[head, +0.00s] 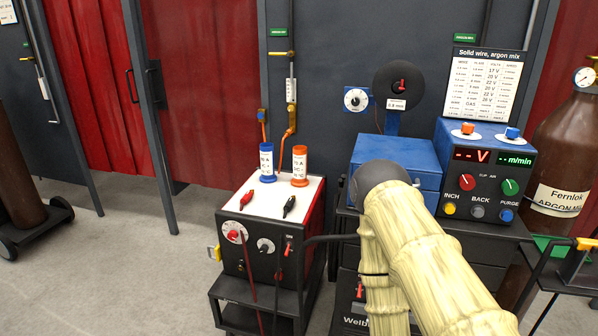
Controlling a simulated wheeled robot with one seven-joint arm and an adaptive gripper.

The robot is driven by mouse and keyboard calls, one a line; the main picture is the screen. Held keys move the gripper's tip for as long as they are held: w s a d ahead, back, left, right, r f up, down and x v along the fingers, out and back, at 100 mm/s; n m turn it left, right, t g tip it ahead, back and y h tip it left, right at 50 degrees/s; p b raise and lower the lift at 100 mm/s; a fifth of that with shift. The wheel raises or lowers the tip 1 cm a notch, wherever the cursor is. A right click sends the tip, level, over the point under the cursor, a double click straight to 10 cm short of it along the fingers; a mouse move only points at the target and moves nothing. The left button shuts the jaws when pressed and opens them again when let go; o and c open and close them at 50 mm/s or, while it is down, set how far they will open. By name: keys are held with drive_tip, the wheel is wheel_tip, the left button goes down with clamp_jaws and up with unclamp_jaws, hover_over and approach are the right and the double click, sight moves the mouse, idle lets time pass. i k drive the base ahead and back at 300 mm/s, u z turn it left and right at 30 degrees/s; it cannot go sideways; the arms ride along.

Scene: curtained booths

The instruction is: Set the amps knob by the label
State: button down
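A white-topped welding machine (258,195) stands in the middle. Its dark front has a red knob on a white dial (234,232) and a smaller dark knob on a white dial (265,245). The dial markings are too small to read, so I cannot tell which knob is for amps. On top stand a blue-capped tube (267,161) and an orange-capped tube (300,164), with labels giving amps and DC; the figures are blurred. My pale-sleeved arm covers the lower right; my gripper is not in view.
Red and black clamps (289,206) lie on the machine's top. A blue wire feeder (487,165) with several knobs stands right, under a chart (484,85). A brown gas cylinder (563,150) stands far right. The floor at left (130,270) is clear.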

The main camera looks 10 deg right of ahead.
sight(233, 235)
drive_tip(key=k, duration=1.25)
drive_tip(key=u, duration=0.7)
drive_tip(key=i, duration=1.4)
drive_tip(key=z, duration=0.5)
drive_tip(key=i, duration=0.5)
drive_tip(key=z, duration=0.55)
